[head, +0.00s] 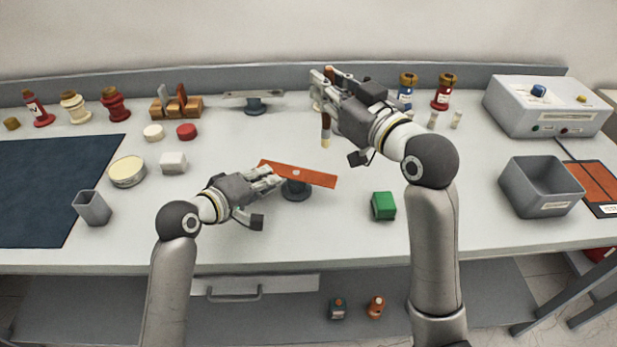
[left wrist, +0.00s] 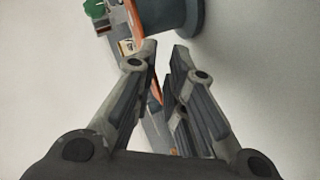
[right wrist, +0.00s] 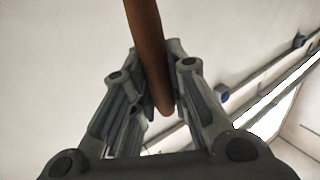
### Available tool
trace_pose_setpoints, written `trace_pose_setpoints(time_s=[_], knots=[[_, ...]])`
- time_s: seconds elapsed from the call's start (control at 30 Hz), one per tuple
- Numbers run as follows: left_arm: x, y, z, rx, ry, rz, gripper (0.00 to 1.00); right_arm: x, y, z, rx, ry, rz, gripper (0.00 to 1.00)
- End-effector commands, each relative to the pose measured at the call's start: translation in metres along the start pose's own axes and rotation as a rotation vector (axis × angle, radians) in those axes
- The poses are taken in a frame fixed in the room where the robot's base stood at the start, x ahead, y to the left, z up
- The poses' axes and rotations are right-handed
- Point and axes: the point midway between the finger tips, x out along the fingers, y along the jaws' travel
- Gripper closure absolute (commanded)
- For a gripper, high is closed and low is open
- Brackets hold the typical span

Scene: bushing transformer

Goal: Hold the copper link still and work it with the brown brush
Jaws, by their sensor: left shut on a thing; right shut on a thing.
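The copper link (head: 316,178) is a flat orange bar lying across a dark round stand (head: 296,192) in the middle of the bench. My left gripper (head: 275,178) is shut on its left end; the left wrist view shows an orange strip of the link (left wrist: 136,22) beside the stand. The brown brush (head: 326,125) points down with a pale tip, behind and above the link in the head view, apart from it. My right gripper (head: 322,90) is shut on its handle (right wrist: 148,50), which passes between the fingers in the right wrist view.
A green block (head: 383,205) sits right of the link. A grey bin (head: 541,186) and a control box (head: 545,108) stand at the right. A second stand with a grey bar (head: 254,98) is behind. A round tin (head: 127,172) and grey cup (head: 92,207) are at the left.

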Motion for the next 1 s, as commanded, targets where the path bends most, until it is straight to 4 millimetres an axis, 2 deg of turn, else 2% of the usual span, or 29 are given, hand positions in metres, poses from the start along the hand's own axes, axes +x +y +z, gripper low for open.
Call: trace_pose_setpoints(time_s=[0.57,1.0], knots=[[0.001,-0.006,0.002,0.004,-0.004,-0.013,1.00,-0.001,0.002,0.001,-0.002,0.000,0.002,1.00],[0.001,-0.007,0.002,0.004,-0.005,-0.015,1.00,-0.026,0.020,0.011,-0.004,0.001,0.002,1.00]])
